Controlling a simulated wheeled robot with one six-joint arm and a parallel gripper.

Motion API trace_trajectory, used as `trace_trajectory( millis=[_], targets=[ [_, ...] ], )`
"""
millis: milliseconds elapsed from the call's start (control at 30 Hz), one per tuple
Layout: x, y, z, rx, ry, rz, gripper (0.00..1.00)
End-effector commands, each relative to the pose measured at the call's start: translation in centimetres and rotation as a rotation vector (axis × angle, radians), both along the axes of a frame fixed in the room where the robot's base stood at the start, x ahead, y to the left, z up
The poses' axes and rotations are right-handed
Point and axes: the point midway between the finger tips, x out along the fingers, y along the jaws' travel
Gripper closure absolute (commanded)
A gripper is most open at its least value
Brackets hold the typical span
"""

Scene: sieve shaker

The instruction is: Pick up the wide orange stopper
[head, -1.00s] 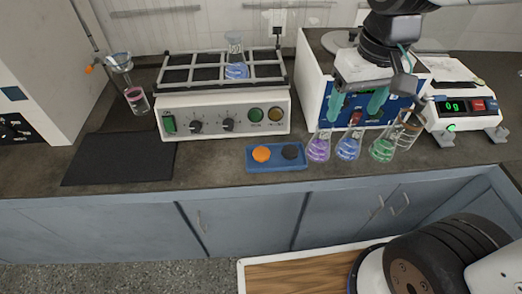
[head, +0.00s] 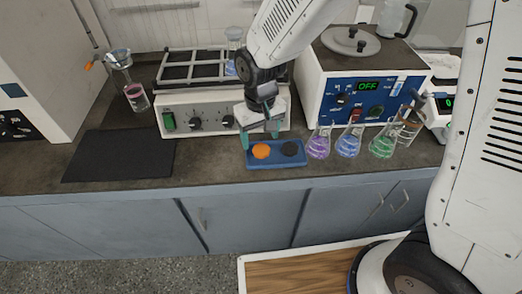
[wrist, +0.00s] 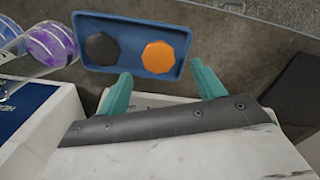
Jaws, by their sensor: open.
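The orange stopper (head: 261,151) lies in the left half of a small blue tray (head: 275,165) on the counter. It also shows in the wrist view (wrist: 158,57), right of a dark stopper (wrist: 102,48) in the same tray (wrist: 130,16). My gripper (head: 260,139) is open and empty, with its teal fingers just above and behind the tray. In the wrist view the two fingertips (wrist: 162,75) point toward the tray, one on each side of the orange stopper, apart from it.
Purple (head: 318,147), blue (head: 348,146) and green (head: 382,146) flasks stand close right of the tray. The shaker (head: 180,122) stands behind it. A black mat (head: 120,157) lies left. The counter's front edge runs just before the tray.

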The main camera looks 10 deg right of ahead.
Motion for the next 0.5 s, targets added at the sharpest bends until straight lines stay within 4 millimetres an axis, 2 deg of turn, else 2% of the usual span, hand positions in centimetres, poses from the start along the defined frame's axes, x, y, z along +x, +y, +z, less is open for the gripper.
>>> trace_trajectory(
  millis=[100, 233, 500],
  targets=[
    [-0.3, -0.3, -2.0, -0.003, 0.004, -0.001, 0.33],
    [-0.2, -0.3, -3.6, -0.001, 0.003, -0.001, 0.33],
    [-0.2, -0.3, -4.2, 0.000, 0.001, -0.001, 0.33]
  ],
)
